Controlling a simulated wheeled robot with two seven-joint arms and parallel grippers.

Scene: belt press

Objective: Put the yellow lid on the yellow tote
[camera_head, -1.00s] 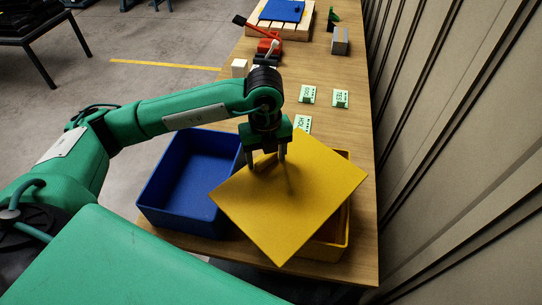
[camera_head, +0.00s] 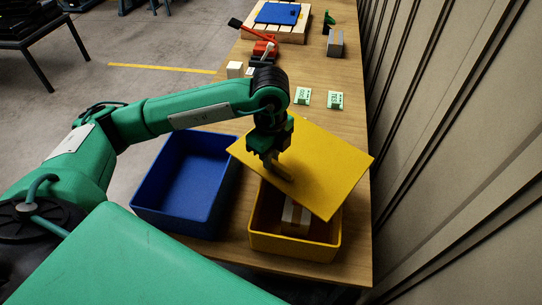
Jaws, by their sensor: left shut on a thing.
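The yellow lid (camera_head: 318,168) is a flat square plate held tilted and turned above the yellow tote. My left gripper (camera_head: 280,168) is shut on the lid, on its upper left part. The yellow tote (camera_head: 290,247) stands on the table below, its near half uncovered and its far half hidden by the lid. A grey and brown box (camera_head: 295,217) shows inside the tote. My right gripper is not in view.
An empty blue tote (camera_head: 190,180) stands left of the yellow one. Green cards (camera_head: 335,101), a white block (camera_head: 234,69), a red device (camera_head: 263,50) and a grey block (camera_head: 335,43) lie farther back. A corrugated wall (camera_head: 440,150) runs along the right.

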